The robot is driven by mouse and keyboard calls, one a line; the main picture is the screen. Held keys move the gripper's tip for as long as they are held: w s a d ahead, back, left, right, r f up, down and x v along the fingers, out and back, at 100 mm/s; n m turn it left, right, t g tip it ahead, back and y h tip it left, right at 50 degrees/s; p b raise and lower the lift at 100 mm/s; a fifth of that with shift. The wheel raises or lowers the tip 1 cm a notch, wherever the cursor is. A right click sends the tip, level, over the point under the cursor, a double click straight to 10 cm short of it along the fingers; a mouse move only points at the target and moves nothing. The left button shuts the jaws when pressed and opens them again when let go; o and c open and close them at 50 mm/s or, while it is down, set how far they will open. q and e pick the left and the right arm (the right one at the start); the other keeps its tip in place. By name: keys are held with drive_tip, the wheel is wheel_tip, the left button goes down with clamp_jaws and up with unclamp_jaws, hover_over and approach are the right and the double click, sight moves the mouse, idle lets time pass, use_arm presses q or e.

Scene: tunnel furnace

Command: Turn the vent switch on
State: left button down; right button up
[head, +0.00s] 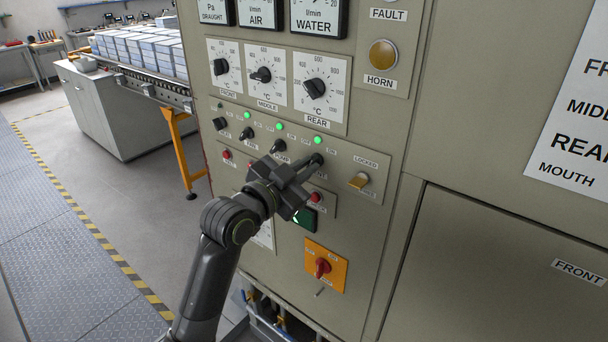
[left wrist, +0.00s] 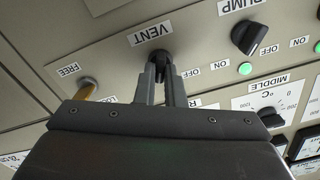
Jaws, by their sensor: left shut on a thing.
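The vent switch (head: 317,159) is a black knob at the right end of a row of switches on the beige control panel. A lit green lamp (head: 318,140) sits just above it. My left gripper (head: 309,166) reaches the knob from the lower left and is shut on it. In the left wrist view, the two fingers (left wrist: 163,80) straddle the dark vent switch (left wrist: 160,57), below the VENT label (left wrist: 152,32). The fingers hide much of the knob, so I cannot tell exactly where it points. My right gripper is not in view.
The pump switch (head: 279,146) is the neighbouring knob to the left. A yellow locking lever (head: 359,181) is close on the right. Red buttons, a green button (head: 304,218) and a red rotary switch (head: 322,267) lie below. The floor to the left is open.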

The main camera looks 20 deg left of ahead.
use_arm(q)
drive_tip(key=shift+m+b, duration=0.45)
drive_tip(key=shift+m, duration=0.55)
drive_tip(key=c, duration=1.5)
unclamp_jaws()
drive_tip(key=shift+s, duration=0.1)
